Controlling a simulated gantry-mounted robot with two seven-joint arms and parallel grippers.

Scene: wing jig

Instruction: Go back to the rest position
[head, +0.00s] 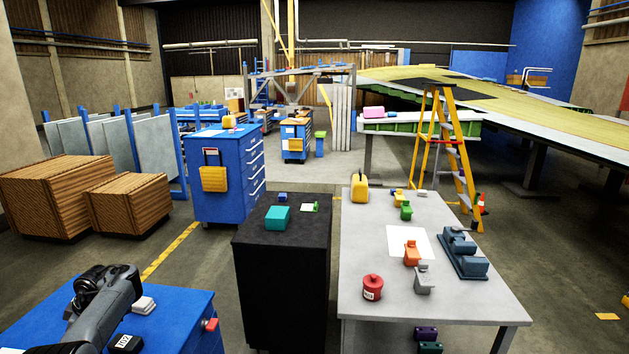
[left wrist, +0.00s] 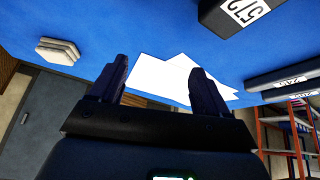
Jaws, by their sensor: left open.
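My left gripper (left wrist: 160,80) shows in the left wrist view with its two dark fingers spread apart and nothing between them. Beyond the fingers is the blue top of a cabinet, with white sheets (left wrist: 160,75) lying on it; the fingers overlap the sheets in the picture, and I cannot tell the height. In the head view my left arm reaches over the blue cabinet (head: 185,310) at the lower left; the fingertips cannot be made out there. My right gripper is in neither view.
A gap of floor separates the blue and black cabinets.

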